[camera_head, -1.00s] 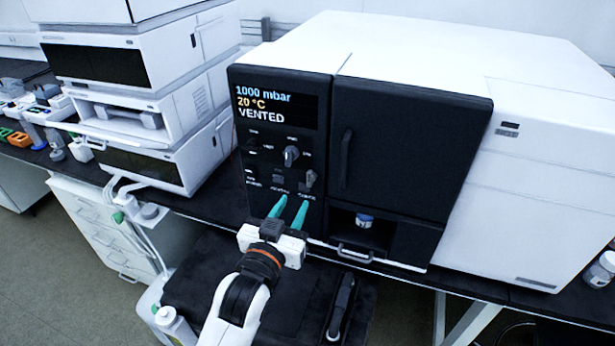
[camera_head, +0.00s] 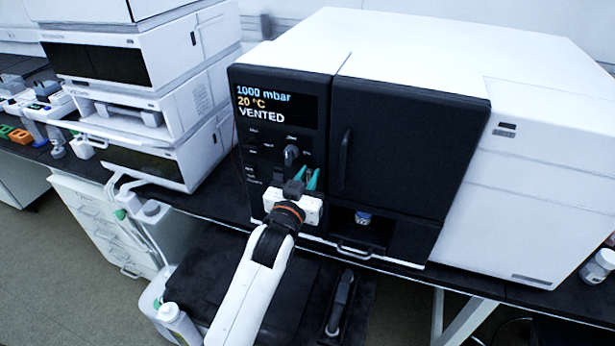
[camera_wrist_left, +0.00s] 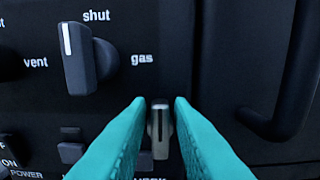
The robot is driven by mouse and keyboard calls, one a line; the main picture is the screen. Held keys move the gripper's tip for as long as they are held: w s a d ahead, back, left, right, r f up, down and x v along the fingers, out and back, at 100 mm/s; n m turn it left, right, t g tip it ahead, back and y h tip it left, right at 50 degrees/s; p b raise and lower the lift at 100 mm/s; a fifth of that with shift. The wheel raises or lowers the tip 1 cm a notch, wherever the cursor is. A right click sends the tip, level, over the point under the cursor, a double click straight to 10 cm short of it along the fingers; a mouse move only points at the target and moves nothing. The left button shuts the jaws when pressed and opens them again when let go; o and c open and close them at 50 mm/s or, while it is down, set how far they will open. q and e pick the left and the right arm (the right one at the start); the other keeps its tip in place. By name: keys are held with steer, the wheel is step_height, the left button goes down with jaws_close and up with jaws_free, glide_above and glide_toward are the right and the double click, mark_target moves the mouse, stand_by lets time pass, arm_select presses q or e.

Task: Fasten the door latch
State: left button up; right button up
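The door latch (camera_wrist_left: 160,128) is a small grey knob on the black control panel. It stands upright in the left wrist view, and my gripper hides it in the head view. My left gripper (camera_head: 307,176) is open, with its teal fingers at the lower right of the panel. In the left wrist view the fingers (camera_wrist_left: 160,110) lie on either side of the latch, with a narrow gap visible on each side. The black door (camera_head: 415,140) is closed, with a vertical handle (camera_head: 345,160) on its left side. My right gripper is not in view.
A larger knob (camera_wrist_left: 88,58) marked shut, vent and gas sits up and left of the latch. The display (camera_head: 275,105) reads 1000 mbar, 20 °C, VENTED. A blue-labelled vial (camera_head: 363,217) sits in a recess below the door. White instruments (camera_head: 140,120) are stacked at left.

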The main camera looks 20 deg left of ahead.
arm_select(q)
jaws_close()
steer(key=shift+f+m, duration=0.1)
steer(key=shift+m, duration=0.2)
steer(key=m+p, duration=0.1)
steer(key=m, duration=0.4)
steer(key=d+f+m+p, duration=0.1)
steer(key=m+p, duration=0.1)
steer(key=m, duration=0.4)
steer(key=f+m+p, duration=0.1)
steer(key=m+p, duration=0.1)
steer(key=m, duration=0.4)
steer(key=shift+d, duration=0.25)
steer(key=shift+m, duration=0.3)
